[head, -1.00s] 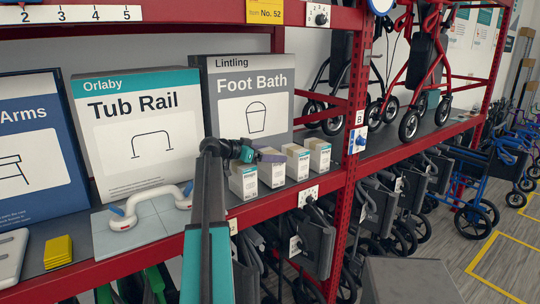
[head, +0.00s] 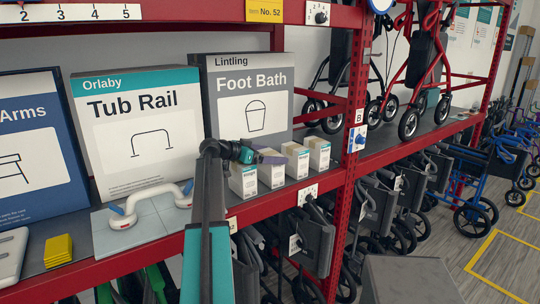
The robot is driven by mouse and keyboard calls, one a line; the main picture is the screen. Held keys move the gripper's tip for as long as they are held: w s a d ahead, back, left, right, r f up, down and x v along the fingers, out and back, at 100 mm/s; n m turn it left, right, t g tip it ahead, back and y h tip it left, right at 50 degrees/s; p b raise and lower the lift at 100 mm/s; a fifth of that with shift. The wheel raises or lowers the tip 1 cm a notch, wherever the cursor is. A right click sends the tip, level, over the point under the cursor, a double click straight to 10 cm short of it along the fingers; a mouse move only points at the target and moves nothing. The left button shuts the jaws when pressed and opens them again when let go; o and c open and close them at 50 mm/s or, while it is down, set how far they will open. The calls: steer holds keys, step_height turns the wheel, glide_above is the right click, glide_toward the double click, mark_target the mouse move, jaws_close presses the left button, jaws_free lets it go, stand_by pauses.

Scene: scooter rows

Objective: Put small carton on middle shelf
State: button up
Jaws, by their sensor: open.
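Several small white-and-teal cartons stand in a row on the middle shelf (head: 330,172), in front of the Foot Bath box. They are a left carton (head: 243,182), a second one (head: 271,174), a third (head: 295,163) and a right one (head: 319,155). My gripper (head: 272,158) is at the end of my arm, just above and in front of the left two cartons, with its purple tip over the second one. The finger gap is too small to make out. I see no carton held in it. The arm hides part of the shelf edge.
The Tub Rail box (head: 139,130) and Foot Bath box (head: 250,98) stand behind. A white grab rail (head: 150,202) and a yellow block (head: 58,250) lie left of my arm. A red upright (head: 351,150) stands right of the cartons. Folded wheelchairs hang below.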

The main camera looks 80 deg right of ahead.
steer(key=b+v, duration=0.2)
steer(key=v, duration=0.9)
steer(key=shift+b, duration=0.35)
steer(key=shift+w+a+r, duration=0.25)
steer(key=shift+w+a, duration=0.05)
steer(key=shift+w, duration=0.1)
